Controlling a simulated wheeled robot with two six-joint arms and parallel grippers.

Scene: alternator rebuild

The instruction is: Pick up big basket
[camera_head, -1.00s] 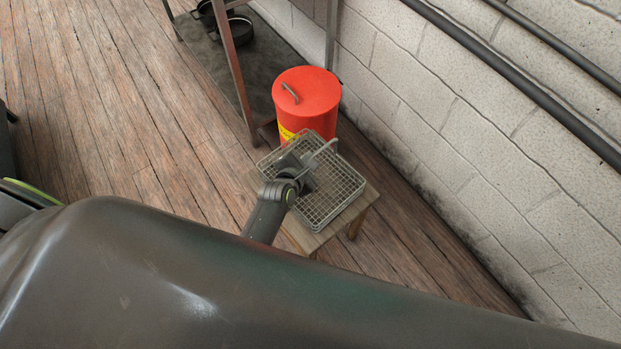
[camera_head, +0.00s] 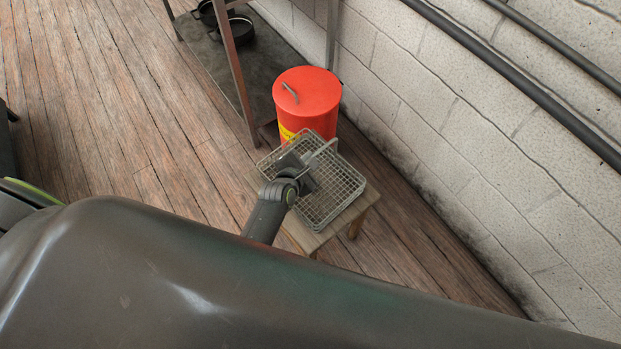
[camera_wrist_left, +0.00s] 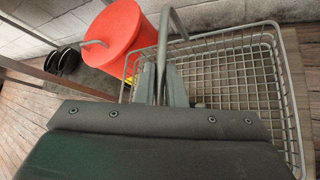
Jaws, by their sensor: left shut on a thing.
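The big basket (camera_head: 340,200) is a grey wire-mesh basket with a raised handle. It sits on or just above a small wooden stool; I cannot tell whether it touches. My left gripper (camera_head: 312,166) reaches over the basket and is shut on its handle. In the left wrist view the basket's mesh (camera_wrist_left: 225,75) fills the right side, and the handle (camera_wrist_left: 162,50) rises between the fingers of my left gripper (camera_wrist_left: 165,85). My arm hides part of the basket's near left side. My right gripper is not in view.
The wooden stool (camera_head: 357,212) stands under the basket. A red can with a lid (camera_head: 308,90) stands right behind it. A metal shelf (camera_head: 240,75) with dark pans (camera_head: 238,28) is at the back left. A white block wall (camera_head: 440,110) runs along the right.

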